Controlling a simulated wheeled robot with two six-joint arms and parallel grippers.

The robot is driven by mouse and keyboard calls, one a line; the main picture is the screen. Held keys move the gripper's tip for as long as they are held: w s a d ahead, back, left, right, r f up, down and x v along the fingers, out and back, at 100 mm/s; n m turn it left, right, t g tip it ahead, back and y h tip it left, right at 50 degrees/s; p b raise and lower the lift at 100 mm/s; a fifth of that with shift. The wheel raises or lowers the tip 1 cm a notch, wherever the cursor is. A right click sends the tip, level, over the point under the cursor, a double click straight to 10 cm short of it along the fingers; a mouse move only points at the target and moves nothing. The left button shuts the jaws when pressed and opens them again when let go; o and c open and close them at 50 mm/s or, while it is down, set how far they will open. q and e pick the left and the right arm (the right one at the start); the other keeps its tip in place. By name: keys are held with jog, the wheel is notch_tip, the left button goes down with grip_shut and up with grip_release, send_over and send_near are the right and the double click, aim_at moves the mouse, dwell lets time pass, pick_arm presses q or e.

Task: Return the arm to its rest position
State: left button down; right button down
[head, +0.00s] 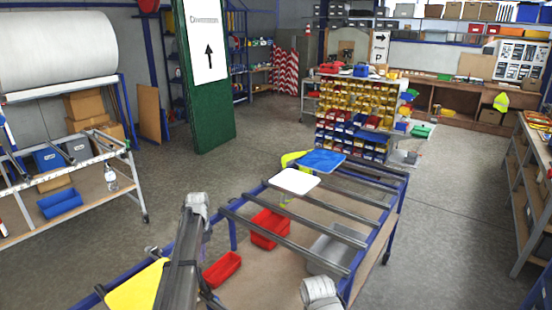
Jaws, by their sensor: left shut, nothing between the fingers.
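My left arm rises from the bottom of the head view, with its elbow above the frame table. The small grey tip of my left gripper (154,250) shows beside the arm link, near a yellow sign (135,288); it is shut and empty, and mostly hidden by the arm. A grey joint of my right arm shows at the bottom; my right gripper is not seen. A white sign (294,181) and a blue sign (322,161) lie at the table's far end.
The blue-framed table (375,235) has grey crossbars over a lower shelf with red bins (270,228) and a grey bin (337,248). A green panel (208,120) stands behind at left. A rack of yellow and blue bins (355,110) stands beyond. Floor at right is clear.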

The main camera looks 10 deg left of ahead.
pick_arm(q)
jog(key=s+d+f+n+b, duration=0.6)
jog(key=s+d, duration=0.3)
jog(key=s+d+f+n+b, duration=0.5)
jog(key=s+d+f+n, duration=0.1)
jog(key=s+d, duration=0.3)
jog(key=s+d+f+n+b, duration=0.6)
jog(key=s+d+n, duration=0.2)
jog(key=s+d, duration=0.1)
jog(key=shift+s+d+f+b, duration=0.2)
jog(key=shift+s+d+b, duration=0.15)
jog(key=shift+d, duration=0.15)
jog(key=shift+s+d+f+n, duration=0.15)
jog(key=shift+s+d+n, duration=0.2)
jog(key=shift+n, duration=0.35)
jog(key=shift+a, duration=0.1)
